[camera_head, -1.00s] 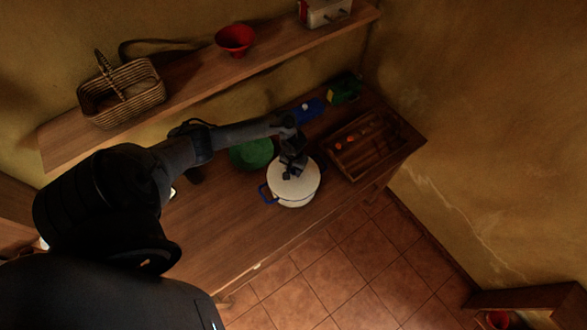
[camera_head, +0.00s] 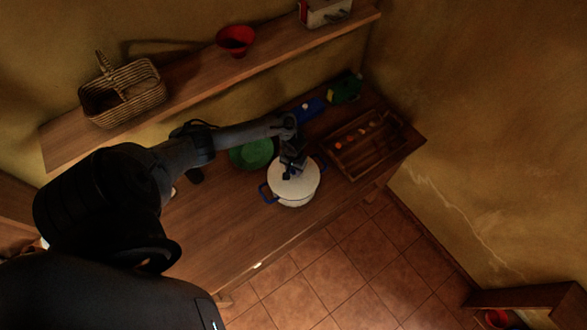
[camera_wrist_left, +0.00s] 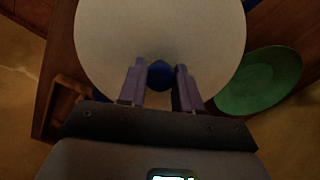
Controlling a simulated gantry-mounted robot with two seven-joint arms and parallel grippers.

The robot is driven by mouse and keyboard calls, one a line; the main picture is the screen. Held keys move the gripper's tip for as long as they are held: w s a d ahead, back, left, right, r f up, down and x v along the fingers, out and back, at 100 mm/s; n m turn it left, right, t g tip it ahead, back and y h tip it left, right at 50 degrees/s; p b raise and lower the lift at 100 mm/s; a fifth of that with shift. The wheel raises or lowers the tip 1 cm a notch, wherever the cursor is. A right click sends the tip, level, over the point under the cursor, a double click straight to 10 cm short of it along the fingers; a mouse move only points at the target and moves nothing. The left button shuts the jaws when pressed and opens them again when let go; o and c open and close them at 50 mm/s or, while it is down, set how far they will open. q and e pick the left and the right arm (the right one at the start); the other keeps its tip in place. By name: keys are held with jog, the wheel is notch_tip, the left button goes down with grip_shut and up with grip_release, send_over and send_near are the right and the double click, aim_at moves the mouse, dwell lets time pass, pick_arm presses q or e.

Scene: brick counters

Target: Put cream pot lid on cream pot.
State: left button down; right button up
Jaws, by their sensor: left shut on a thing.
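The cream pot (camera_head: 296,201) stands on the wooden counter, with blue handles at its sides. The cream lid (camera_head: 305,183) is over the pot's top and covers it in the head view. Whether its rim is fully seated all round I cannot tell. In the left wrist view the lid (camera_wrist_left: 160,35) fills the upper middle, with its blue knob (camera_wrist_left: 160,74) between the fingers. My left gripper (camera_head: 291,173) is shut on the knob from above; its fingers also show in the left wrist view (camera_wrist_left: 160,80). My right gripper is not in view.
A green plate (camera_head: 251,153) lies behind and left of the pot. A wooden tray (camera_head: 355,165) with small items is to the right. Blue (camera_head: 308,109) and green (camera_head: 345,88) objects stand at the back. The counter's front left is clear.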

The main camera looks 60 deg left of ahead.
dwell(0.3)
pick_arm(q)
jog(key=shift+c, duration=1)
grip_release()
jog(key=shift+r, duration=0.1)
jog(key=shift+r, duration=3.35)
